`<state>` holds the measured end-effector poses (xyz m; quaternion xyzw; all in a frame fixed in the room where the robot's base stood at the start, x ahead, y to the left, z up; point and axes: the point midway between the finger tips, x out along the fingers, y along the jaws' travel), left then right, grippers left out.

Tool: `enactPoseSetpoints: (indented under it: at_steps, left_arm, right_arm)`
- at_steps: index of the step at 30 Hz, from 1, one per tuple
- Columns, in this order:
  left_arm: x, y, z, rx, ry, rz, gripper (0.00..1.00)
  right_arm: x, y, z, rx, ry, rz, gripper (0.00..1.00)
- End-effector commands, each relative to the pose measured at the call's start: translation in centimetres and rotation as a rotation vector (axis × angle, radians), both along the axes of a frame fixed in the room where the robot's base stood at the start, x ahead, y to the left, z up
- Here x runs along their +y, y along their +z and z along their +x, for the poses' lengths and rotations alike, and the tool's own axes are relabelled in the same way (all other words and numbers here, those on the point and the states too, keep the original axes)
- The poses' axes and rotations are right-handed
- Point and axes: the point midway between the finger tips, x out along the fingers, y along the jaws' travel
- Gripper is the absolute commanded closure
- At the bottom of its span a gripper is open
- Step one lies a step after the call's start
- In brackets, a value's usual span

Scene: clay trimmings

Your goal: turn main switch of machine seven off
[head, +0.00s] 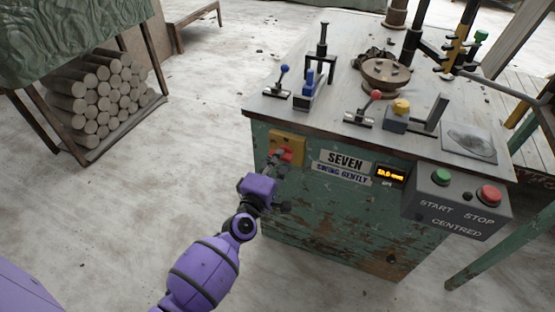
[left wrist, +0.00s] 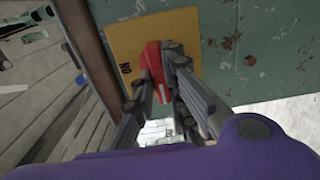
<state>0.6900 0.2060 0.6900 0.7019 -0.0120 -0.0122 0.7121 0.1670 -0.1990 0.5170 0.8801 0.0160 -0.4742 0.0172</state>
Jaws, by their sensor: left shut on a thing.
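Machine seven is a worn green cabinet (head: 330,215) with a "SEVEN" plate (head: 345,160) on its front. Its main switch, a red handle (head: 284,153) on a yellow plate (head: 293,139), sits at the upper left of that front. My left gripper (head: 276,161) is at the switch, shut on the red handle. In the left wrist view the red handle (left wrist: 153,68) shows between the dark fingers, and the yellow plate (left wrist: 128,36) bears the letters "ON" at its left side. The fingers hide part of the handle, so its exact angle is hard to tell. My right gripper is out of view.
A grey box with a green start button (head: 441,176) and red stop button (head: 489,195) juts from the front right. A lit display (head: 390,175) is beside it. Small levers stand on the top. A rack of clay logs (head: 100,100) is at left; the floor between is clear.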

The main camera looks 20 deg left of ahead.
Motion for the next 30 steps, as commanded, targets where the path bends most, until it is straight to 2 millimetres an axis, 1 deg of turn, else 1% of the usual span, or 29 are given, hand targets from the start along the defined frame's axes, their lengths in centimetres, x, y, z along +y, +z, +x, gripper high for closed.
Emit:
enactPoseSetpoints:
  at_steps: [5,6,10,19,22,26,30]
  left_arm:
    - [0.0,0.0,0.0,0.001,0.001,-0.004,1.00]
    - [0.0,0.0,0.0,0.001,0.001,-0.004,0.86]
    - [0.0,0.0,0.0,0.001,0.001,-0.003,0.69]
    - [0.0,0.0,-0.1,0.000,0.000,-0.001,0.69]
    - [0.0,-0.1,-0.6,0.001,0.001,-0.001,0.69]
    - [0.1,-0.1,-2.6,0.002,0.001,-0.001,0.69]
    - [0.2,-0.2,-5.7,0.003,0.001,-0.001,0.69]
  right_arm:
    - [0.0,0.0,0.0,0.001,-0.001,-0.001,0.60]
    - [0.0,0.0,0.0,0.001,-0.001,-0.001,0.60]
    - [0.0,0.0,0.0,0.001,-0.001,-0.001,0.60]
    - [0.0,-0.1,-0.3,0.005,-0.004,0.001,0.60]
    - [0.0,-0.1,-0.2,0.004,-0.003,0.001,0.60]
    - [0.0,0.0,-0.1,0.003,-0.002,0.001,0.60]
    - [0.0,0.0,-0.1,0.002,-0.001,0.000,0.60]
